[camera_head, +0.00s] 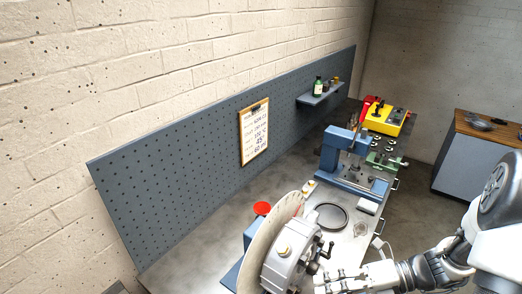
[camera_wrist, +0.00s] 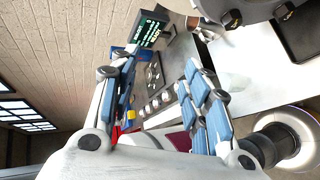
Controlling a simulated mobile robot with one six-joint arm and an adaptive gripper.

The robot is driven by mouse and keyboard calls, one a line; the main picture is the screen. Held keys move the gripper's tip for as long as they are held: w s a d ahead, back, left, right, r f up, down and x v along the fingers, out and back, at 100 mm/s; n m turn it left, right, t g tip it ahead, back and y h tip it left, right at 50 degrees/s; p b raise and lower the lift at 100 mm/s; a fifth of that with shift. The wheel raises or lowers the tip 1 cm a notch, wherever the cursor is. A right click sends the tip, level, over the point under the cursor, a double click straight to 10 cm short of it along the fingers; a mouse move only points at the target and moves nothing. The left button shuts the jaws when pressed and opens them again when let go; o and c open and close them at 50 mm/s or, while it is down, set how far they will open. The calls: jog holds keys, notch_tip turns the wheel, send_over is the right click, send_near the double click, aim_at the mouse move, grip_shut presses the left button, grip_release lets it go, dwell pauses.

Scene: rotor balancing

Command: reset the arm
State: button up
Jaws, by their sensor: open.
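My arm (camera_head: 425,270) comes in from the lower right of the head view. My gripper (camera_head: 322,283) is low in the picture, beside the grey round machine head (camera_head: 285,262) with its large pale disc (camera_head: 262,235). Whether they touch cannot be told. In the wrist view my gripper (camera_wrist: 160,62) has its two blue-padded fingers spread apart. Nothing shows held between them. A panel with a row of knobs (camera_wrist: 160,102) and a green-text display (camera_wrist: 149,30) lies beyond the fingers.
The bench (camera_head: 195,235) runs along a grey pegboard (camera_head: 190,155) with a clipboard (camera_head: 254,132) and a small shelf (camera_head: 320,95). A blue press (camera_head: 340,150), a black ring (camera_head: 331,216) and a yellow box (camera_head: 385,118) stand on it. A wooden-topped cabinet (camera_head: 470,170) is at right.

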jog(key=s+a+m+t+h+b, duration=0.1)
jog(key=s+m+h+b, duration=0.4)
jog(key=m, duration=1.2)
jog(key=s+a+m+t+h+b, duration=0.1)
jog(key=s+m+h+b, duration=0.5)
jog(key=m, duration=1.2)
jog(key=shift+s+r+m+t+h+b, duration=0.25)
jog(key=shift+r+t+h+b, duration=0.2)
jog(key=shift+t+h+b, duration=0.8)
jog(key=shift+g+b, duration=0.3)
jog(key=shift+g, duration=0.15)
